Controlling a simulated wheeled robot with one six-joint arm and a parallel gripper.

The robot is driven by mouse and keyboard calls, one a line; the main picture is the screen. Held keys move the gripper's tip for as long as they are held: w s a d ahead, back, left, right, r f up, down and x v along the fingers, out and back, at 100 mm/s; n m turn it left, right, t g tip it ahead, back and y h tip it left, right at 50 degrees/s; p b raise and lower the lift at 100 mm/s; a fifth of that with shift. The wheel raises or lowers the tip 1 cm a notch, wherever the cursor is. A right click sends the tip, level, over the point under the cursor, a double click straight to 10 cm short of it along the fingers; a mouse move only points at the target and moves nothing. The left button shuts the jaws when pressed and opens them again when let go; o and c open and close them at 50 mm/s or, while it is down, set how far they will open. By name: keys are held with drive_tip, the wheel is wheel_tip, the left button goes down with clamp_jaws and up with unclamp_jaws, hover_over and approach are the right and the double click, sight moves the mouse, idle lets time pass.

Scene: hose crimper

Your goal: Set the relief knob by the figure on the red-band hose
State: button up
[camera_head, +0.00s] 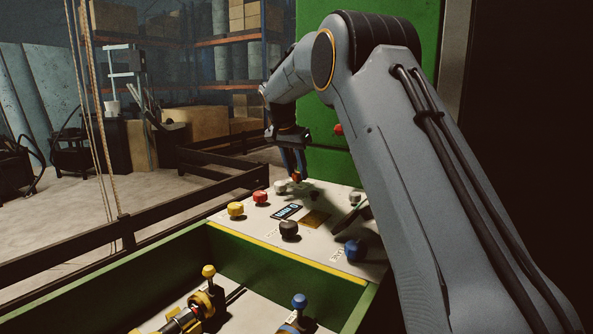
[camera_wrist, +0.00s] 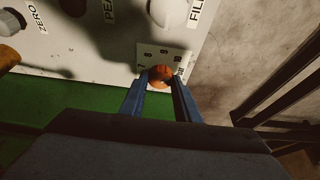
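A small orange knob (camera_wrist: 161,76) sits on a white plate with a printed scale around it, at the panel's edge in the wrist view. My gripper (camera_wrist: 160,84) has a blue finger on each side of this knob, with no clear gap. In the head view my gripper (camera_head: 295,178) points down at the panel's far edge, with a bit of orange at its tips. A dark hose end with a red part (camera_head: 182,318) lies at the bottom left in the green-walled bay; no figure on it is readable.
The panel (camera_head: 320,262) also carries a yellow knob (camera_head: 236,209), a red knob (camera_head: 260,197), a black knob (camera_head: 289,229), a blue knob (camera_head: 355,250) and a small display (camera_head: 287,212). Yellow and blue-topped levers stand in the bay. Dark rails run along the left.

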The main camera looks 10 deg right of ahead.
drive_tip(key=shift+n, duration=0.3)
drive_tip(key=n+p, duration=0.1)
drive_tip(key=n+y+p, duration=0.1)
drive_tip(key=n+p, duration=0.1)
drive_tip(key=shift+s+d+r+t, duration=0.1)
drive_tip(key=shift+d+r+t, duration=0.1)
drive_tip(key=shift+t, duration=0.2)
drive_tip(key=n+y+p, duration=0.1)
drive_tip(key=n, duration=0.1)
drive_tip(key=n+y+p, duration=0.1)
drive_tip(key=n+p, duration=0.1)
drive_tip(key=n, duration=0.1)
drive_tip(key=shift+d+f+t, duration=0.1)
drive_tip(key=shift+t, duration=0.2)
drive_tip(key=shift+p, duration=0.35)
drive_tip(key=o, duration=1)
drive_tip(key=shift+b+v, duration=0.35)
drive_tip(key=shift+v, duration=3.5)
